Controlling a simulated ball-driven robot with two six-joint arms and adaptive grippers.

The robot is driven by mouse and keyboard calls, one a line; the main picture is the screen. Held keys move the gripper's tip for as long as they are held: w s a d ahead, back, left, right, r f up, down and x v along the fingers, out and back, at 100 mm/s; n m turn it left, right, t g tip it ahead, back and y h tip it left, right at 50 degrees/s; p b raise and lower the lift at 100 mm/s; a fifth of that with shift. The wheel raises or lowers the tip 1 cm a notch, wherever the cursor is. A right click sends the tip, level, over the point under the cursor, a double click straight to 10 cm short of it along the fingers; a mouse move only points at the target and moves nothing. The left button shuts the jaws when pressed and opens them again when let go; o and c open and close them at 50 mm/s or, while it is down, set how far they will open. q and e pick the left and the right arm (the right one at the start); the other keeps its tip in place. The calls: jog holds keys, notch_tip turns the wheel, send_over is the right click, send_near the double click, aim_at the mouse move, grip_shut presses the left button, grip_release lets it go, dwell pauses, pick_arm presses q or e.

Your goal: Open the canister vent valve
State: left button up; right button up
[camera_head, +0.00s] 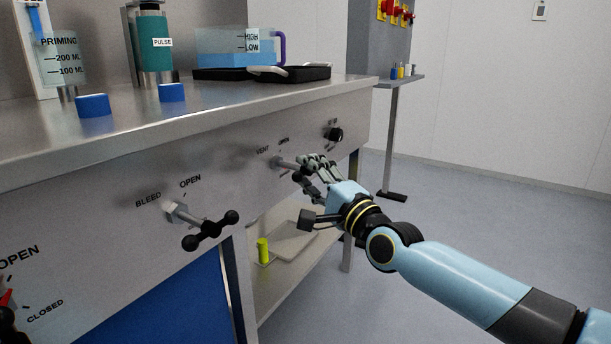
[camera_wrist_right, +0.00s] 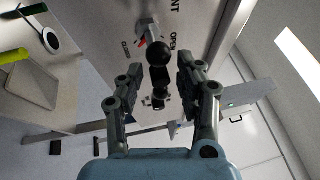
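The vent valve shows on the metal front panel in the head view as a metal stem (camera_head: 279,163) below the VENT and OPEN labels. My right gripper (camera_head: 313,165) is right at it and hides most of its handle. In the right wrist view, the black ball-ended handle (camera_wrist_right: 163,50) lies between the two fingers of my right gripper (camera_wrist_right: 172,80). The fingers stand apart on either side of it, open; I cannot tell whether either touches it. My left gripper is not in view.
The bleed valve (camera_head: 209,231) with a black bar handle sticks out left of the vent valve. A black knob (camera_head: 334,134) sits to its right. The bench top (camera_head: 232,97) overhangs the panel. A lower shelf (camera_head: 268,280) holds a tray and a yellow-green cylinder (camera_head: 263,250). Floor at right is clear.

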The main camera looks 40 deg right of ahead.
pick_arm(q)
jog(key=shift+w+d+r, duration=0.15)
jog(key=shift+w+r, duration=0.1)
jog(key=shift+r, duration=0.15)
pick_arm(e)
jog(key=shift+w+r, duration=0.1)
jog(key=shift+w, duration=0.7)
grip_shut()
